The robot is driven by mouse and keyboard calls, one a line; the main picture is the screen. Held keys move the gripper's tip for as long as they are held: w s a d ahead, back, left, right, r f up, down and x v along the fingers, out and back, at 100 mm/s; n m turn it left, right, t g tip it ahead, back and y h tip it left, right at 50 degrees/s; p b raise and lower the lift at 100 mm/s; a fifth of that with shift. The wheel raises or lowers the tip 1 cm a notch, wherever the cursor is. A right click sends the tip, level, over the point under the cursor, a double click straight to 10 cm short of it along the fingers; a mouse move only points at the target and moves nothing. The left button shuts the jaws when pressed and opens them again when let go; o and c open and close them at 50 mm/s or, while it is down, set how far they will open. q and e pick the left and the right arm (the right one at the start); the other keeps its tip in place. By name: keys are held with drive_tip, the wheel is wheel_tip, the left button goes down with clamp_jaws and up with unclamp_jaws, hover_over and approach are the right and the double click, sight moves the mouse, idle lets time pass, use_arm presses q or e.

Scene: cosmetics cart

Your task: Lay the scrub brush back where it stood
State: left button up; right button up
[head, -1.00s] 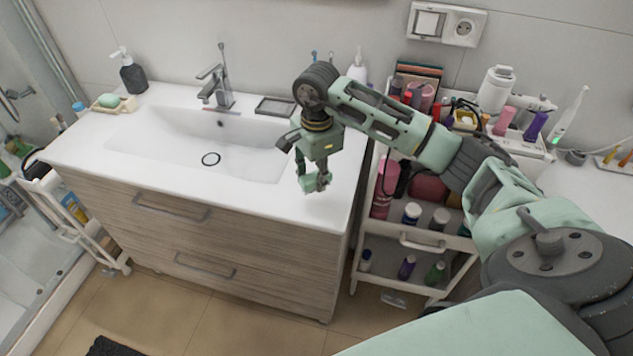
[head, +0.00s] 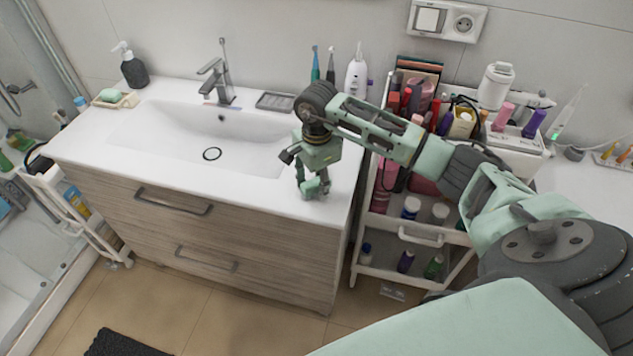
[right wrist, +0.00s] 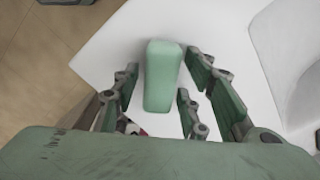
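A plain mint-green block, which I take to be the scrub brush (right wrist: 162,75), is over the white countertop (head: 265,198) in the right wrist view. My right gripper (right wrist: 163,82) has a finger on each side of it, with a narrow gap showing on both sides. In the head view my right gripper (head: 314,188) points down at the counter's front right part, right of the basin. There the brush is hard to tell from the mint-green fingers. Whether the brush touches the counter is unclear. My left gripper is not in view.
The sink basin (head: 205,140) lies left of the gripper. A black soap dish (head: 276,102), toothbrushes (head: 316,64) and a white bottle (head: 356,72) stand behind. A crowded white cart (head: 421,236) is on the right. The counter's front edge is close.

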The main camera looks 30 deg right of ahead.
sight(316, 181)
drive_tip(key=shift+r, duration=0.15)
drive_tip(key=shift+r, duration=0.2)
wheel_tip(316, 181, up, 12)
drive_tip(key=b, duration=0.3)
drive_tip(key=shift+f, duration=0.15)
